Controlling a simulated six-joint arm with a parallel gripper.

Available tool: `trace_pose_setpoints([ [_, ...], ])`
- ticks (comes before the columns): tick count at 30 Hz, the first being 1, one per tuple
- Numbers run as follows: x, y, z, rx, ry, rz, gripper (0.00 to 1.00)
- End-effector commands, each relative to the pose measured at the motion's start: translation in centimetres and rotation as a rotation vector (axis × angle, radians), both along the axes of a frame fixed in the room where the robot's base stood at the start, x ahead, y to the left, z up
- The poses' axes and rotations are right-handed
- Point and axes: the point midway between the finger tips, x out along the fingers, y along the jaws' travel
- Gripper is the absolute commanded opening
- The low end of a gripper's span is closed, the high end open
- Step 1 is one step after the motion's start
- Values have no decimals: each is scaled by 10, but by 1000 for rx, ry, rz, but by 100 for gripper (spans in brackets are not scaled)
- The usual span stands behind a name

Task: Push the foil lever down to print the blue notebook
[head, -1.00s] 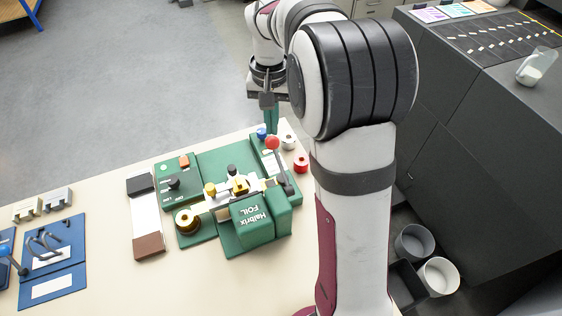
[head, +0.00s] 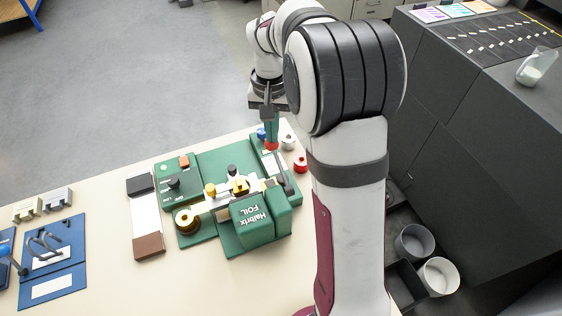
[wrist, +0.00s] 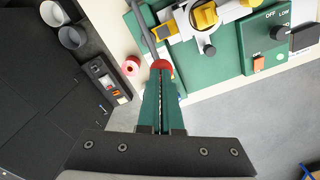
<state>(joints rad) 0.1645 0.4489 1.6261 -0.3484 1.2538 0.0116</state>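The green foil press (head: 258,222) stands on the table. Its dark lever (head: 284,175) ends in a red knob (head: 270,146) at the far side. My gripper (head: 271,139) points down at the knob, its green fingers overlapping the knob's top in the head view. In the wrist view, the gripper (wrist: 160,72) looks shut, with only a thin seam between its fingers. The red knob (wrist: 161,65) shows just past the fingertips; whether they touch is unclear. The lever (wrist: 143,28) runs up from it. I cannot make out a blue notebook.
A gold foil roll (head: 187,221) sits at the press's left. A white strip with dark ends (head: 145,217) and blue boards (head: 52,262) lie further left. Bare table lies between them.

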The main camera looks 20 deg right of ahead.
Motion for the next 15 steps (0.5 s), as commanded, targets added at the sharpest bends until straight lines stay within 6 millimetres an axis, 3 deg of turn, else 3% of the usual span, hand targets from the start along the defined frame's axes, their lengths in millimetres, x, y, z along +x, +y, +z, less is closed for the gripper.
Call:
trace_pose_setpoints([
  [15, 3, 0, -27, 2, 5, -1, 0],
])
